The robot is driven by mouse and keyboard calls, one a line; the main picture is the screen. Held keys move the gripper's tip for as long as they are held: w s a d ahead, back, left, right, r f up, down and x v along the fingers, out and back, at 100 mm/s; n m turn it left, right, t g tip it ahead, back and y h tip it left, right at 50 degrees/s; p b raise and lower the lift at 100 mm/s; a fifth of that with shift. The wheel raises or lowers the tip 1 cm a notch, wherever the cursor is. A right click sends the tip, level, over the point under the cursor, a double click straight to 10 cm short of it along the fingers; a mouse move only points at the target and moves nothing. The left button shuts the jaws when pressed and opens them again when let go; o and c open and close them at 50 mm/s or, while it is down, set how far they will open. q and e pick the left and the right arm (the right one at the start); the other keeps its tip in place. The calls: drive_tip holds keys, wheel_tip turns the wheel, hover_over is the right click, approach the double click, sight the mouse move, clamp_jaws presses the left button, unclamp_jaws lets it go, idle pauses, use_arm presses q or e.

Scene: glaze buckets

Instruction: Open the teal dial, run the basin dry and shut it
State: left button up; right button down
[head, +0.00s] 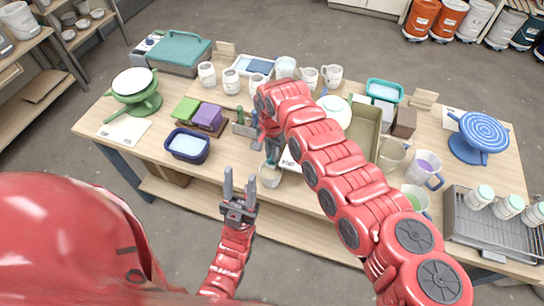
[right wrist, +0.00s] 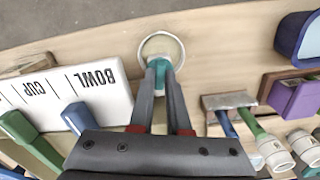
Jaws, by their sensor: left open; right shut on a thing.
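My right gripper (head: 272,148) reaches down at the front middle of the table, its fingers partly hidden by its own arm. In the right wrist view its fingers (right wrist: 162,75) are closed on a small teal piece (right wrist: 158,67), which looks like the teal dial. A round pale cup-like vessel (right wrist: 161,46) lies just beyond and below the fingertips; it also shows in the head view (head: 269,177). I cannot tell how far the dial is turned, or whether anything flows. A navy basin (head: 188,147) with pale contents stands to the left. My left gripper (head: 240,186) is open and empty before the table.
A white board marked BOWL and CUP (right wrist: 95,90) lies beside the right gripper. A beige bin (head: 365,132), mugs (head: 423,170) and a wire rack (head: 490,232) stand right. Purple and green blocks (head: 208,117) and a green stand (head: 135,92) are left. The front left tabletop is clear.

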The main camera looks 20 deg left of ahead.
drive_tip(key=c, duration=1.2)
unclamp_jaws()
drive_tip(key=shift+o, duration=0.2)
drive_tip(key=shift+r, duration=0.3)
wheel_tip(320, 180, up, 7)
drive_tip(key=b, duration=0.3)
drive_tip(key=shift+w+a+f, duration=0.1)
wheel_tip(320, 180, up, 10)
drive_tip(key=b, duration=0.2)
